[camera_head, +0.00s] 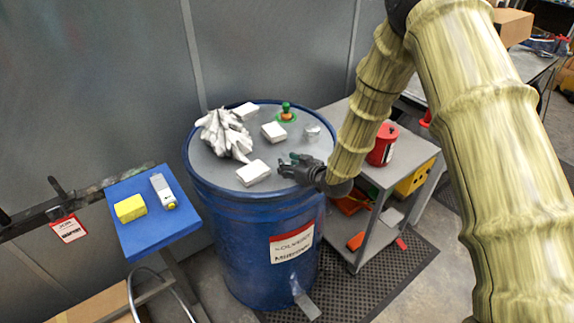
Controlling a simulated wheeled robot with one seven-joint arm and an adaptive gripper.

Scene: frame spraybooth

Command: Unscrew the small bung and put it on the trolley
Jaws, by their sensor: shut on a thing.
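The blue drum (255,240) stands in the middle with a grey lid. My gripper (286,166) is over the front right part of the lid, fingers pointing left. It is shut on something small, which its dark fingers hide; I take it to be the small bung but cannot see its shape. A silvery round fitting (312,131) sits near the lid's right side, apart from my gripper. A green and orange knobbed piece (286,111) stands at the lid's back. The grey trolley (409,160) stands right of the drum, its top partly hidden by my arm.
White blocks (253,173) and a crumpled white rag (224,135) lie on the lid. A red can (383,145) stands on the trolley, with clear top around it. A blue stand (150,225) at the left holds a yellow block and a grey device. My arm crosses above the trolley.

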